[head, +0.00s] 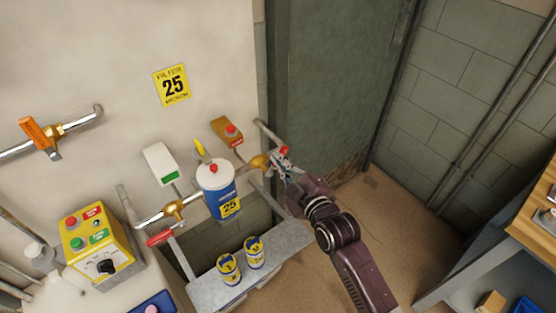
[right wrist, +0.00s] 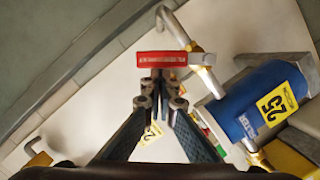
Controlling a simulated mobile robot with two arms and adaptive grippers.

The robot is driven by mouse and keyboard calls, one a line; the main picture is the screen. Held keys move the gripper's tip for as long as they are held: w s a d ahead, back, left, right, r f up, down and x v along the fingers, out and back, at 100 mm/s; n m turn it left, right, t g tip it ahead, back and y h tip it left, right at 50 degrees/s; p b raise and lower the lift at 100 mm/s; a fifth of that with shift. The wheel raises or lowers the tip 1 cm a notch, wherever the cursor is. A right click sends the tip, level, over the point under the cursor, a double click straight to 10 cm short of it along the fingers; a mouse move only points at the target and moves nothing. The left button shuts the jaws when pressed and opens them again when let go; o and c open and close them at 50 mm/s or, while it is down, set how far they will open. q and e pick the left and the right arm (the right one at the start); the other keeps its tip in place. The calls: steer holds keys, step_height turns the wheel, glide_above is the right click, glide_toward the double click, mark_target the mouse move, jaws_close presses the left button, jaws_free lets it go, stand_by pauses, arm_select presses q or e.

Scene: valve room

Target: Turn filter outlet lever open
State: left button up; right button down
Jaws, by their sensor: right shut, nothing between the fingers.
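The blue filter housing (head: 220,202) with a white cap and a yellow "25" label hangs on the wall; it also shows in the right wrist view (right wrist: 245,105). On the pipe to its right is a brass valve (head: 259,162) with a red lever (head: 284,151), the filter outlet lever. My right gripper (head: 278,168) is at this lever. In the right wrist view the red lever (right wrist: 162,59) lies across, just beyond the fingertips (right wrist: 161,80). The fingers are shut with nothing between them. I cannot tell whether they touch the lever. My left gripper is not in view.
Another brass valve (head: 174,209) with a red lever (head: 160,237) is left of the filter. A yellow control box (head: 92,243) stands at lower left. Two small cans (head: 254,252) sit on a grey ledge (head: 290,243). A workbench (head: 490,235) is at right; floor between is clear.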

steer(key=shift+w+d, duration=0.1)
steer(key=shift+d, duration=0.1)
steer(key=w+d+f+m+g+y+b, duration=0.2)
steer(key=d+f+m, duration=0.1)
steer(key=m, duration=0.5)
steer(key=shift+w+d+f, duration=0.3)
steer(key=shift+d+f, duration=0.05)
steer(key=shift+f, duration=0.25)
steer(key=shift+r, duration=0.1)
stand_by(0.4)
